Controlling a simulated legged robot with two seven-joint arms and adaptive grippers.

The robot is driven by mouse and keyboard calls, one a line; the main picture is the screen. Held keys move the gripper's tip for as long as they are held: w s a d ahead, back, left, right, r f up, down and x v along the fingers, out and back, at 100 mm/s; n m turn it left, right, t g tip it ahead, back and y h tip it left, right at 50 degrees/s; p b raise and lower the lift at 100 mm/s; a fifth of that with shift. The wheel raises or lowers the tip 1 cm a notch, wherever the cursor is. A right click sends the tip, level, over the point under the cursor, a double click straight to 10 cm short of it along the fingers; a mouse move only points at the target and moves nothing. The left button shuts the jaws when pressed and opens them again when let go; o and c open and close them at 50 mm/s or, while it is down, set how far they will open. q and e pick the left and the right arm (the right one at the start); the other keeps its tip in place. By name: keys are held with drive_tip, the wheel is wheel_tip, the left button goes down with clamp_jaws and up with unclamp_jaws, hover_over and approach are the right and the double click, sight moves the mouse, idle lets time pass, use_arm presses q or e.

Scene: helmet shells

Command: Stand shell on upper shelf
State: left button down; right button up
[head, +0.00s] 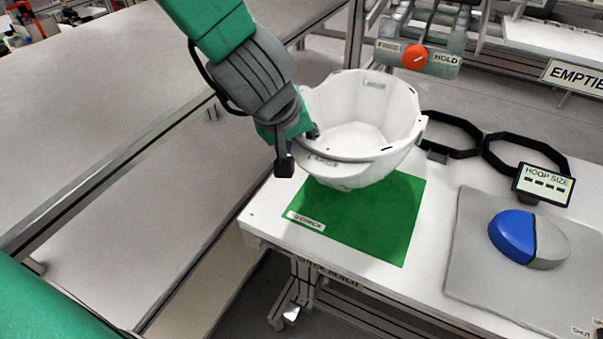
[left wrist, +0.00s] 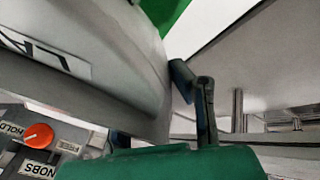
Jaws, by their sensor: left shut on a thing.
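A white helmet shell (head: 362,108) hangs with its open side up over the green mat (head: 385,225) on the white bench. My left gripper (head: 304,137) is shut on the shell's rim at its left side. In the left wrist view the shell (left wrist: 95,45) fills the upper left, with a partly visible label on it, and a dark finger of the gripper (left wrist: 190,88) lies against its edge. The other finger is mostly hidden. Whether the shell's underside touches the mat cannot be told. My right gripper is not in view. Which surface is the upper shelf is unclear.
A blue and grey rounded device (head: 512,236) sits on a grey pad at right. An orange knob (head: 415,57) is at the back. A white shelf (head: 560,42) is at upper right.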

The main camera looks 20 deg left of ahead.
use_arm(q)
drive_tip(key=shift+a+f, duration=0.1)
drive_tip(key=shift+f, duration=0.45)
drive_tip(key=f+b, duration=0.1)
drive_tip(key=d+f+b, duration=0.1)
drive_tip(key=f, duration=0.1)
drive_tip(key=shift+f, duration=0.2)
drive_tip(key=shift+r, duration=0.1)
drive_tip(key=shift+s+a, duration=0.1)
drive_tip(key=shift+a, duration=0.05)
drive_tip(key=c, duration=1.4)
unclamp_jaws()
drive_tip(key=shift+a+f, duration=0.25)
drive_tip(key=shift+d, duration=0.15)
